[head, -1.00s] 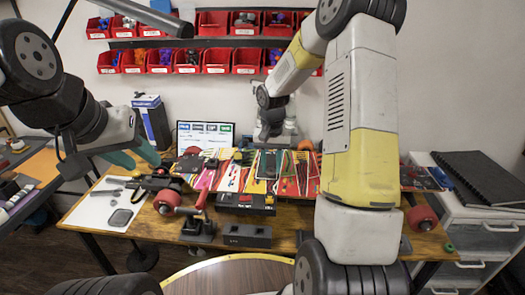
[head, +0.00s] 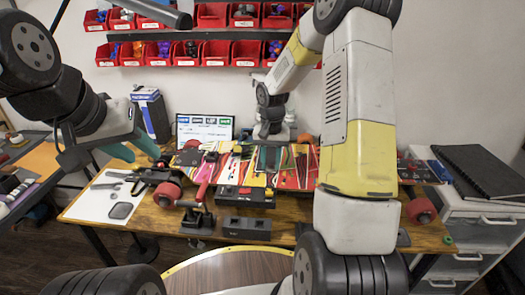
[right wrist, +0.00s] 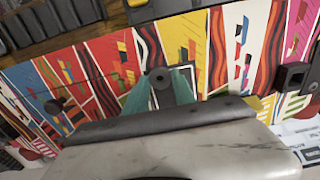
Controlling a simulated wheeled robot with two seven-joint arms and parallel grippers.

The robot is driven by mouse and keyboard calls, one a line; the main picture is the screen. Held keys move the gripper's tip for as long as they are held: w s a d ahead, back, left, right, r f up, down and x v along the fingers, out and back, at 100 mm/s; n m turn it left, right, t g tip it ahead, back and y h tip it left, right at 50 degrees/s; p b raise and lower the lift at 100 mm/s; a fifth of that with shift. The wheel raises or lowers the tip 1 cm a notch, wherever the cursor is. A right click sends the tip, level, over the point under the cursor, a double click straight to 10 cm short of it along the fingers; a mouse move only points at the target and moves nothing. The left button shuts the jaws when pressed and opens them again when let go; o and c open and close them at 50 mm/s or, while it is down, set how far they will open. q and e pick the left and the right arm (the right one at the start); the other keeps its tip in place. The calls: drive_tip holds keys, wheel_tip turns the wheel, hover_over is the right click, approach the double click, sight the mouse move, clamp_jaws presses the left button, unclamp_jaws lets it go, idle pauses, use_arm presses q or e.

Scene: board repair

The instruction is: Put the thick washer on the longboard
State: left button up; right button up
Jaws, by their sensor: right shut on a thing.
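The longboard (head: 290,165) has a deck with bright multicoloured graphics and lies across the table on its stands. In the right wrist view its patterned deck (right wrist: 235,50) fills the upper half. My right gripper (right wrist: 160,88), with teal fingers, is over the deck, shut on a small dark round piece that looks like the thick washer (right wrist: 160,77). I cannot tell whether the piece touches the deck. My left gripper (head: 133,148) looks open and empty, left of the longboard.
Red wheels (head: 167,195) sit at the longboard's ends. A dark block (head: 247,228) and a stand with a red handle (head: 199,205) are on the table front. A white mat with tools (head: 100,205) lies left. Red bins (head: 213,53) hang on the wall. Drawers (head: 485,230) stand right.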

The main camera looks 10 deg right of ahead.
drive_tip(key=shift+f, duration=0.4)
idle(0.4)
drive_tip(key=o, duration=1.2)
drive_tip(key=shift+c, duration=1)
wheel_tip(320, 180, up, 8)
drive_tip(key=shift+f, duration=0.2)
drive_tip(key=shift+r, duration=0.1)
